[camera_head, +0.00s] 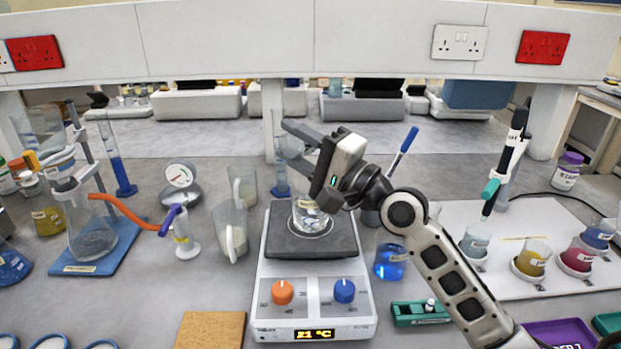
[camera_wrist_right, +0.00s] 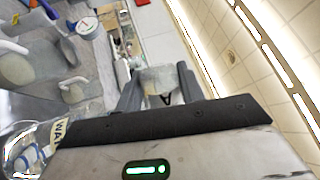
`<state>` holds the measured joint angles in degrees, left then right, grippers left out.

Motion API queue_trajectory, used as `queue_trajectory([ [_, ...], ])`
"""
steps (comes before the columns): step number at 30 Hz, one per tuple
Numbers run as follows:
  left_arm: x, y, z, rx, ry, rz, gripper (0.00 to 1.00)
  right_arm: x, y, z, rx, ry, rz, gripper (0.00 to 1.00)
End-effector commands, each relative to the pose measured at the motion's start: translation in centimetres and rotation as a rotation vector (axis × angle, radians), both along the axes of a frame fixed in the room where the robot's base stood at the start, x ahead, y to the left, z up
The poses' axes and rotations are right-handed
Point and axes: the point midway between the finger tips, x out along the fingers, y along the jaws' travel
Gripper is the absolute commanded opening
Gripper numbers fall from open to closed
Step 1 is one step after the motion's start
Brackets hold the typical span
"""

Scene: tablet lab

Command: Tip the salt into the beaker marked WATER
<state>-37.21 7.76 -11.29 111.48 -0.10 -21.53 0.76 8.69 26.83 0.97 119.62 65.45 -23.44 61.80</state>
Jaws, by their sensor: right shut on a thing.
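My right gripper (camera_head: 291,144) is above the hotplate, shut on a small clear vessel (camera_head: 291,148). The vessel also shows between the fingers in the right wrist view (camera_wrist_right: 159,79). It looks tilted; I cannot make out the salt inside. A glass beaker (camera_head: 309,216) stands on the dark hotplate (camera_head: 283,246), below the gripper and partly hidden by it. In the right wrist view a beaker (camera_wrist_right: 38,150) with a label starting "WA" shows at the lower left, partly cut off by the gripper body. My left gripper is not in view.
Clear jugs (camera_head: 230,230) stand left of the hotplate. A blue-liquid beaker (camera_head: 390,262) and a green rack (camera_head: 420,313) are to its right. A cork mat (camera_head: 211,329) lies in front. A flask (camera_head: 91,236) on a stand is at left; coloured beakers (camera_head: 531,258) are at right.

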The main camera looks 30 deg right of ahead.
Motion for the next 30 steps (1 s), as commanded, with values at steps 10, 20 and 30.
queue_trajectory([
  [10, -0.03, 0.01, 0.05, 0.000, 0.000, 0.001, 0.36, 0.04, -0.13, 0.14, 0.047, 0.013, 0.000, 0.17],
  [20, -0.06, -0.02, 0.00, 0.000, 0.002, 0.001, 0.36, 0.06, -0.21, 0.27, 0.089, 0.025, 0.000, 0.17],
  [30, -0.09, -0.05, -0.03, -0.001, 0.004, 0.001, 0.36, 0.09, -0.34, 0.39, 0.135, 0.037, 0.000, 0.17],
])
